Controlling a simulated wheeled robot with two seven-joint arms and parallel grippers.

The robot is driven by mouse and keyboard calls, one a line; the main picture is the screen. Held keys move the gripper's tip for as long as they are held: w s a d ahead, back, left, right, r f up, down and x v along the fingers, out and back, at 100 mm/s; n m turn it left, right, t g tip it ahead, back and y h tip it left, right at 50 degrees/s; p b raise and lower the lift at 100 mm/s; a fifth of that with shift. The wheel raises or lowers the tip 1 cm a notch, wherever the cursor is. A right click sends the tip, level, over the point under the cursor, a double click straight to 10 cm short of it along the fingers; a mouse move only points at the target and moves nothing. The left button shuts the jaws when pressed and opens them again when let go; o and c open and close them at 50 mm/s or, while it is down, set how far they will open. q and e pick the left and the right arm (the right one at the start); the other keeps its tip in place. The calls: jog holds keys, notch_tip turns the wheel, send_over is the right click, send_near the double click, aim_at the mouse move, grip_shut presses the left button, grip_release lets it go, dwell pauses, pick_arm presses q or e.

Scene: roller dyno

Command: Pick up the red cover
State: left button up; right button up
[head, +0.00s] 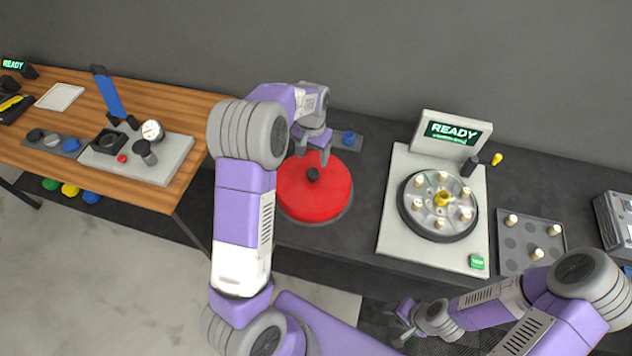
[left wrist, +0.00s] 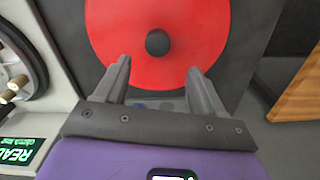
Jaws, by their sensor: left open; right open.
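The red cover (head: 318,193) is a round disc with a dark knob (head: 313,174) at its centre. It lies on the dark table, left of the roller machine. In the left wrist view the red cover (left wrist: 190,35) fills the upper middle, with its knob (left wrist: 158,43) just beyond the fingertips. My left gripper (head: 315,150) is open and empty, over the far side of the cover; it also shows in the left wrist view (left wrist: 157,78). It appears apart from the knob. My right gripper (head: 398,322) is open and empty near the table's front edge, far from the cover.
The roller machine (head: 392,222) with a READY screen (head: 453,132) stands right of the cover. A tray with pegs (head: 512,251) is further right. A small tray with a blue knob (head: 349,138) lies behind the cover. A wooden table (head: 190,103) stands at left.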

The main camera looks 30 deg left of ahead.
aim_at(313, 171)
pick_arm(q)
jog(key=shift+w+f, duration=0.25)
jog(key=shift+f, duration=0.7)
jog(key=f, duration=0.4)
jog(key=s+f, duration=0.1)
jog(key=f, duration=0.1)
jog(key=shift+s+d, duration=0.1)
jog(key=shift+d, duration=0.15)
jog(key=shift+f, duration=0.4)
grip_shut()
